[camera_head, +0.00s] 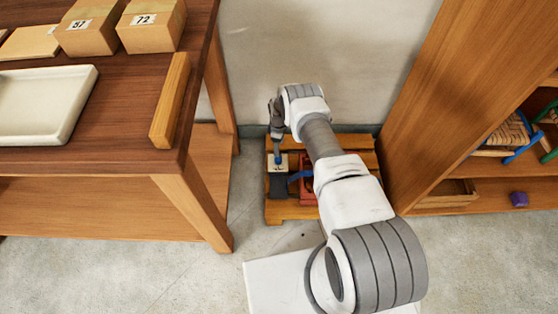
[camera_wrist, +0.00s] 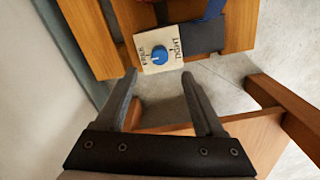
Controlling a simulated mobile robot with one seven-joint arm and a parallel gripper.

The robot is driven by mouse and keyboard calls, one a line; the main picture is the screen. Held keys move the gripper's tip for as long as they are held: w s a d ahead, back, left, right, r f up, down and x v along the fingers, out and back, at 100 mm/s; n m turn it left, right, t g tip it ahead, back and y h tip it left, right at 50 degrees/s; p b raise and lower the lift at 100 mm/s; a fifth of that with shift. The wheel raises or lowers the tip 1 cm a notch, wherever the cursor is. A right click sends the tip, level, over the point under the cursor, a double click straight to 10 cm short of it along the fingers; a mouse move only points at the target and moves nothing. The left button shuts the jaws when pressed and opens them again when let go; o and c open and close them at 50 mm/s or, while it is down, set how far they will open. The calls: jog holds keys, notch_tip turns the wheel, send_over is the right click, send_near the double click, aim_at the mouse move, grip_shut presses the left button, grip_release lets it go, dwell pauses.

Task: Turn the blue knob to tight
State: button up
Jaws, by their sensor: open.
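The blue knob (camera_wrist: 159,54) is round and sits on a cream plate (camera_wrist: 175,62) with dark lettering on both sides, too small to read surely. A light pointer mark shows on the knob. In the head view the knob (camera_head: 278,159) shows at the left of a low wooden stand, just below my gripper (camera_head: 276,148). In the wrist view my gripper (camera_wrist: 157,76) is open and empty, its two fingers spread apart, with the knob beyond the tips and between their lines. I see no contact with the knob.
The wooden stand (camera_head: 290,212) sits on the floor against the wall, with a dark grey block (camera_head: 278,186) and blue strap (camera_head: 299,176) on it. A wooden table (camera_head: 120,115) stands close on the left. A shelf unit (camera_head: 425,125) stands on the right.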

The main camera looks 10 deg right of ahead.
aim_at(279, 158)
notch_tip(279, 158, down, 10)
jog(key=b, duration=0.5)
grip_shut()
